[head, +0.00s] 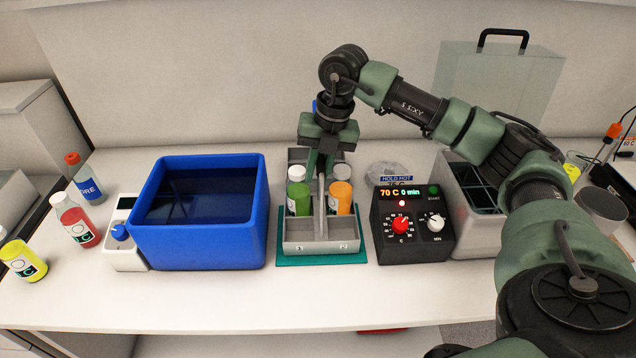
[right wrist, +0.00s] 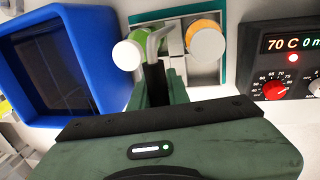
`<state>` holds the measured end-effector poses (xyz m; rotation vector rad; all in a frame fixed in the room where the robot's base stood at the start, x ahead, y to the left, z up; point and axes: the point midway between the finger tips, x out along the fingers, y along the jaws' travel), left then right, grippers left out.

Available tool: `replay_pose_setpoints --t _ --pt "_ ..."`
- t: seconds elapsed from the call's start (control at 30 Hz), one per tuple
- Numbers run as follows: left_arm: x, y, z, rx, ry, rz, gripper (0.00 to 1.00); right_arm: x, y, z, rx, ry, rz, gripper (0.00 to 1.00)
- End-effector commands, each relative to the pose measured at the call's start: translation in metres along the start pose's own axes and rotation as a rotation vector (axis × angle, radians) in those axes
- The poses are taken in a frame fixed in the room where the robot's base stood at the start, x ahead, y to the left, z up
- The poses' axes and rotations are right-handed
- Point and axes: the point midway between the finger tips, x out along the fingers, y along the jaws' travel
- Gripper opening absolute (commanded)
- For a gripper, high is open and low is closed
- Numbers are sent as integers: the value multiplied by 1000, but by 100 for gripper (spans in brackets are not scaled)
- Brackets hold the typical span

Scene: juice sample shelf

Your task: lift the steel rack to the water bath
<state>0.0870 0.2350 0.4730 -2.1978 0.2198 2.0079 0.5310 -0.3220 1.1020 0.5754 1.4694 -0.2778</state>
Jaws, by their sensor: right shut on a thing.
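The steel rack (head: 320,243) is at the teal mat (head: 322,259) in the middle of the bench. It holds a green bottle (head: 299,195) and an orange bottle (head: 340,196), both white-capped and upright. My right gripper (head: 321,160) is above the rack, shut on its upright handle; the grip also shows in the right wrist view (right wrist: 156,72). I see no clear gap under the rack. The water bath (head: 480,240) stands to the right, with a black control box (head: 412,226) reading 70 C, 0 min. My right arm hides part of the bath. My left gripper is out of view.
A blue tub (head: 197,245) of dark liquid stands close left of the rack, beside a white unit with a blue knob (head: 119,232). Several bottles stand at far left, including a red one (head: 76,220). A clear lid with a black handle (head: 503,38) stands behind the bath.

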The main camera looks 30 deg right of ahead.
Motion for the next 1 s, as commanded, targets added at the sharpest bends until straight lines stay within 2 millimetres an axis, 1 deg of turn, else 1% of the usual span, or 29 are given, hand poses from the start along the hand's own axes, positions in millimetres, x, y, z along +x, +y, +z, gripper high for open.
replay_pose_setpoints --t 0.03,0.17,0.27,0.37,0.5,0.57,0.6,0.67,0.7,0.8,1.0 --pt "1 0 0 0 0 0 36 -6 2 1 -1 -6 6 0" --pt "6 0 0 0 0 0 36 -20 6 1 -2 -6 8 0" --pt "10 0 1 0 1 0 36 -37 9 2 -1 -9 10 0" --pt "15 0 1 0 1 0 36 -60 14 1 -2 -9 11 0" --pt "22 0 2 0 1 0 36 -99 22 1 -3 -9 12 0" --pt "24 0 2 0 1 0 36 -116 24 0 -3 -8 10 0" --pt "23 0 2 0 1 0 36 -128 27 1 -1 -8 10 0" --pt "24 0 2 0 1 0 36 -142 30 0 -2 -8 10 0" --pt "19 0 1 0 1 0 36 -152 30 0 0 -7 6 0" --pt "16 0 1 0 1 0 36 -166 33 0 0 -7 6 0" --pt "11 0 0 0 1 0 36 -186 37 0 -1 -3 5 0"
